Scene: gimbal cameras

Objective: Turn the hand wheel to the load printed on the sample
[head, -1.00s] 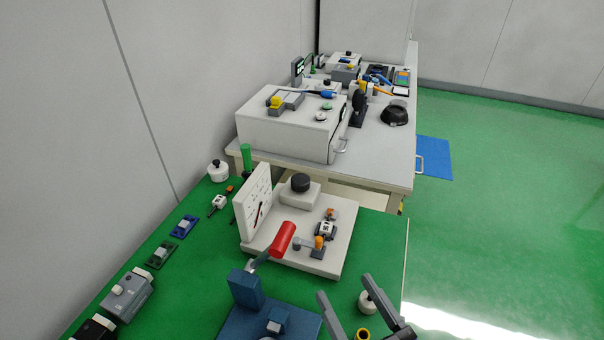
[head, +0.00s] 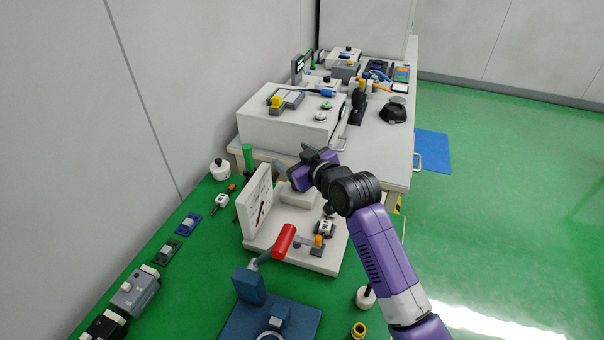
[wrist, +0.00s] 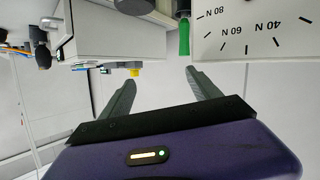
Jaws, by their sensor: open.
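The tester stands on the green bench, with a cream base plate (head: 290,258) and an upright white dial panel (head: 258,205) with a dark needle. The wrist view shows part of the dial (wrist: 250,35) upside down, with 40 N, 60 N and 80 N marks. A small white sample with dark print (head: 325,228) sits on the base plate; the print is too small to read. My gripper (head: 298,163) is open and empty above the tester's rear block (head: 297,198). The black hand wheel on that block is hidden behind my gripper and wrist.
A green-handled tool (head: 247,156) stands behind the dial panel. A large white box (head: 285,130) stands on the table behind. Open floor lies right.

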